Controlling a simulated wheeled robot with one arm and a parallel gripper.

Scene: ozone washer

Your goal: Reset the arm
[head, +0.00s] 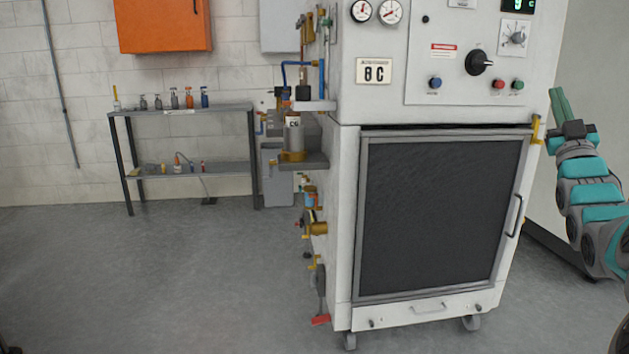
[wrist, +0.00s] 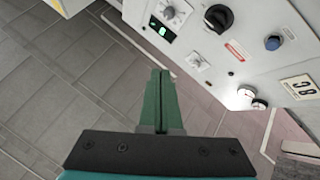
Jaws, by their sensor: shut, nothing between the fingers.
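My gripper (head: 561,108) is at the right side of the head view, raised beside the right edge of the white washer cabinet (head: 347,190). In that view its green fingers point up, with my teal and grey arm below them. In the wrist view my gripper (wrist: 161,74) shows its two green fingers pressed together with nothing between them. The washer's control panel (wrist: 215,50) lies beyond and to the right of the fingers there. I cannot see the fingers touching anything.
The washer has a dark door (head: 440,210) with a handle (head: 514,216) on its right. Pipes and valves (head: 316,228) stick out on its left side. A metal shelf (head: 180,110) with small bottles stands at the back wall. The floor (head: 180,275) at the left is clear.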

